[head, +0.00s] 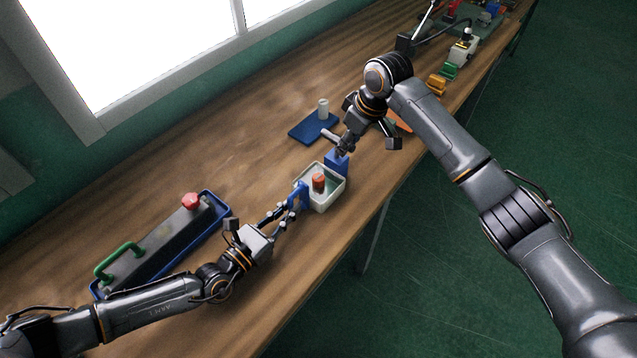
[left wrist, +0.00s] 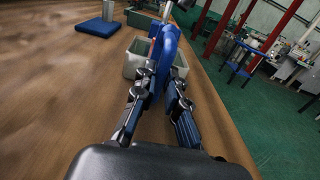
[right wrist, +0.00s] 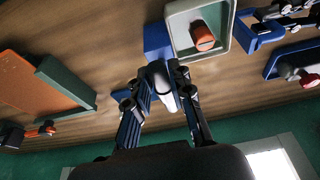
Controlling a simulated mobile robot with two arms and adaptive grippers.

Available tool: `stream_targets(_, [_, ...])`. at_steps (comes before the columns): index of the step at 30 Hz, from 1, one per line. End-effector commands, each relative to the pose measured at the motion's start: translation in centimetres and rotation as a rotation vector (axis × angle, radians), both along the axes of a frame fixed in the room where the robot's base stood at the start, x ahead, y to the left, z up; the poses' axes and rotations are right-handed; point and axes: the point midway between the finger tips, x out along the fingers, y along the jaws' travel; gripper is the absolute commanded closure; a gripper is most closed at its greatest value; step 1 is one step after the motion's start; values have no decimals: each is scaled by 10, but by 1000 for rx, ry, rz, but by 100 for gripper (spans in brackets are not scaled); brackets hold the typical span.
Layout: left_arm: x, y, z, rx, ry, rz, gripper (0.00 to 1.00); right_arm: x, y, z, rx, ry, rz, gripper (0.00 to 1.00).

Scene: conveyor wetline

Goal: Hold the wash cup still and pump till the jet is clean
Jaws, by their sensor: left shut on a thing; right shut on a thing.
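The wash cup (head: 328,201) is a pale square cup with a blue handle (head: 299,195), standing near the table's front edge. An orange-red piece (head: 318,181) is inside it. My left gripper (head: 290,206) is shut on the blue handle, which also shows between the fingers in the left wrist view (left wrist: 165,58). A blue block (head: 337,162) stands against the cup's far side. My right gripper (right wrist: 163,88) is shut on a pale rounded handle (right wrist: 162,78) beside that block. No jet can be made out, and the liquid's state in the cup cannot be told.
A blue pad (head: 308,129) with a white cylinder (head: 323,108) lies behind the cup. Coloured items stand at the far right.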

Motion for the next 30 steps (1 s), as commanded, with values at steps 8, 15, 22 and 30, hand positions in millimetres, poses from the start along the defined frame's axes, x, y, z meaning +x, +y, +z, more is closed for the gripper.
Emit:
stream_targets(8, [-1, 1, -2, 4, 3, 0, 100, 1, -1, 1, -1, -2, -3, 57])
stream_targets(15, [-1, 1, -2, 4, 4, 0, 100, 1, -1, 3, 0, -2, -1, 57])
stream_targets(22, [-1, 0, -2, 3, 4, 0, 100, 1, 0, 24, 1, -3, -1, 57])
stream_targets(30, [0, 0, -2, 3, 4, -1, 100, 1, 0, 51, 1, -2, 1, 57])
